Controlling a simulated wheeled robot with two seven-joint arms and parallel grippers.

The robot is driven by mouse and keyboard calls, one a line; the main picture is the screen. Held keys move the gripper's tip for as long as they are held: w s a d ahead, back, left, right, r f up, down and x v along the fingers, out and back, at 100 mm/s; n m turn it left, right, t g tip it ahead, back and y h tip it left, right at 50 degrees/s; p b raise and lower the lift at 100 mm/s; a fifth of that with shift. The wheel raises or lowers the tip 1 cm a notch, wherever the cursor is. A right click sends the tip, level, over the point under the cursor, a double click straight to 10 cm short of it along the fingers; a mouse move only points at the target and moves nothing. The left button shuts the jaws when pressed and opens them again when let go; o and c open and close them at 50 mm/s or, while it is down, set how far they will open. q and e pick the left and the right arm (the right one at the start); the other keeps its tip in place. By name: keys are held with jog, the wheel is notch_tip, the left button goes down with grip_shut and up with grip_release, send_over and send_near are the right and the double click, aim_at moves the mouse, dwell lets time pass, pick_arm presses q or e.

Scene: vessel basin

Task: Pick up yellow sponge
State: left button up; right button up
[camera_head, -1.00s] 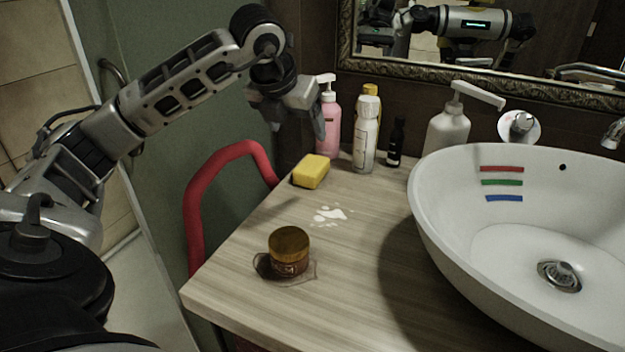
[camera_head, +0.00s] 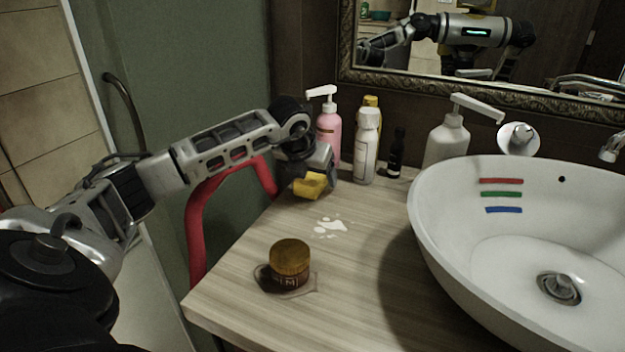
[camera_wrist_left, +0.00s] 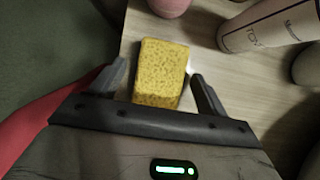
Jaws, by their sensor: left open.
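The yellow sponge (camera_head: 309,186) lies on the wooden counter near its back left corner, below the pink pump bottle. My left gripper (camera_head: 318,180) is down at the sponge and partly covers it in the head view. In the left wrist view the sponge (camera_wrist_left: 161,72) sits between the two open fingers of my left gripper (camera_wrist_left: 158,82). A gap shows on each side, so the fingers look apart from it. The sponge's near end is hidden by the gripper body. My right gripper is not in view.
A pink pump bottle (camera_head: 329,130), a white bottle (camera_head: 366,148) and a small dark bottle (camera_head: 396,155) stand close behind the gripper. A brown jar (camera_head: 290,262) sits in a spill at the front. A white basin (camera_head: 440,235) fills the right. A red rail (camera_head: 197,225) runs left of the counter.

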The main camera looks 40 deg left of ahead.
aim_at(312, 176)
pick_arm(q)
jog(key=shift+w+f, duration=0.15)
jog(key=shift+f, duration=0.2)
jog(key=shift+a, duration=0.1)
jog(key=c, duration=1)
jog(key=shift+r, duration=0.1)
jog(key=shift+c, duration=0.2)
jog(key=shift+r, duration=0.2)
jog(key=r, duration=0.3)
jog(key=shift+s+r+b, duration=0.2)
jog(key=shift+s+b, duration=0.05)
jog(key=shift+b, duration=0.05)
jog(key=s+d+r+b, duration=0.1)
jog(key=s+d+r, duration=0.2)
jog(key=s, duration=0.3)
jog(key=s+d+r+b, duration=0.1)
jog(key=s+d+r, duration=0.2)
jog(key=s+r, duration=0.3)
jog(key=shift+d, duration=0.25)
